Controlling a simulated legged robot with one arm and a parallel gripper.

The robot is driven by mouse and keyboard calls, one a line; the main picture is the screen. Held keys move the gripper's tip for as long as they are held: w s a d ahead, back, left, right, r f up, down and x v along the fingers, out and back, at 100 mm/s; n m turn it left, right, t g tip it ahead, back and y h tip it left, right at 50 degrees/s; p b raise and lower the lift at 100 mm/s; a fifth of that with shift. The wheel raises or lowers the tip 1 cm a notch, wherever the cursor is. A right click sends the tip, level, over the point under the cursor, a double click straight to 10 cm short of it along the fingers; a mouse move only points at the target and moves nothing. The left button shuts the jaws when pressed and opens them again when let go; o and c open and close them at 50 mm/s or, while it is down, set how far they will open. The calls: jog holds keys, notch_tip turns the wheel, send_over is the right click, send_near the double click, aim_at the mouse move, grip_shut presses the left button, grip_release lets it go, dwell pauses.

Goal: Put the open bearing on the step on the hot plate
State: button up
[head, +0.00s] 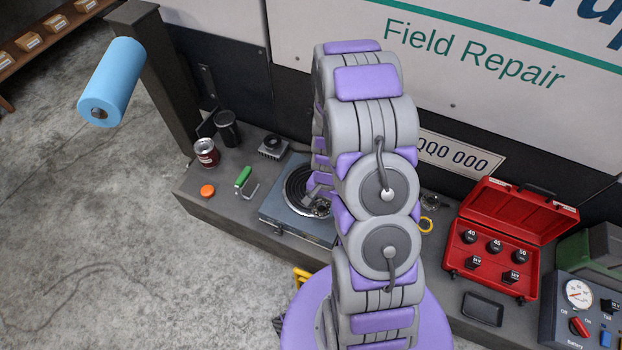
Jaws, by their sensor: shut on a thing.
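The hot plate (271,220) is a blue-grey box with a round dark coiled burner, standing on the dark step left of my arm. My gripper (319,200) is low over the right part of the burner, partly hidden by my own arm. It is shut on a small grey ring-shaped part that looks like the open bearing (322,209). The bearing is at the burner's right edge in the picture. I cannot tell whether it touches the plate or hangs just above it.
The step (225,206) also carries a red can (206,153), a dark cup (228,129), an orange cap (207,191), a green-handled tool (243,177) and a yellow ring (427,224). An open red case (500,240) and a battery tester (580,310) stand at right.

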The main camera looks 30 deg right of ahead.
jog(key=w+d, duration=0.1)
jog(key=w, duration=0.2)
jog(key=w+d+f+b, duration=0.1)
jog(key=w, duration=0.3)
jog(key=w+d, duration=0.1)
jog(key=w, duration=0.2)
jog(key=shift+w+d+f, duration=0.15)
jog(key=shift+d, duration=0.05)
jog(key=shift+w+d+b, duration=0.1)
jog(key=shift+w+b, duration=0.2)
jog(key=shift+w, duration=0.3)
jog(key=shift+w+f, duration=0.15)
notch_tip(320, 180, down, 3)
jog(key=shift+f+b, duration=0.2)
jog(key=shift+b, duration=0.4)
jog(key=shift+r, duration=0.1)
jog(key=o, duration=1.2)
jog(key=shift+r, duration=0.1)
